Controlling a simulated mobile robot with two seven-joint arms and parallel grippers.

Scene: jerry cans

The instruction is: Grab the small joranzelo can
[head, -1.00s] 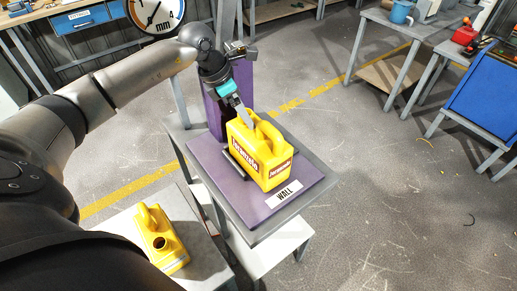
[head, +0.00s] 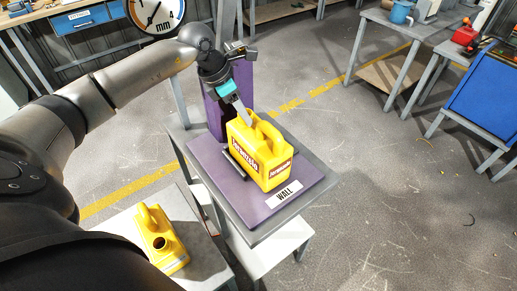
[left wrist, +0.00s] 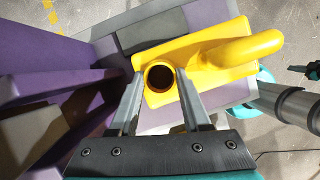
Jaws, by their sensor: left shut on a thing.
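A yellow can with a red label reading roughly "joranzelo" (head: 272,172) stands upright on the purple board with the "WALL" sign (head: 284,193). My left gripper (head: 246,117) reaches down to its top from behind and is shut on the spout end. In the left wrist view the two fingers (left wrist: 157,95) lie on either side of the can's round dark opening (left wrist: 159,78), with the handle (left wrist: 240,50) to the right. A second yellow can (head: 160,241) stands on a lower grey table at bottom left, its opening facing up. My right gripper is not seen.
A purple upright panel (head: 240,88) rises behind the held can, close to my gripper. A grey table (head: 262,233) carries the purple board. A blue cabinet (head: 487,100) and grey tables stand at the right. The floor between is clear.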

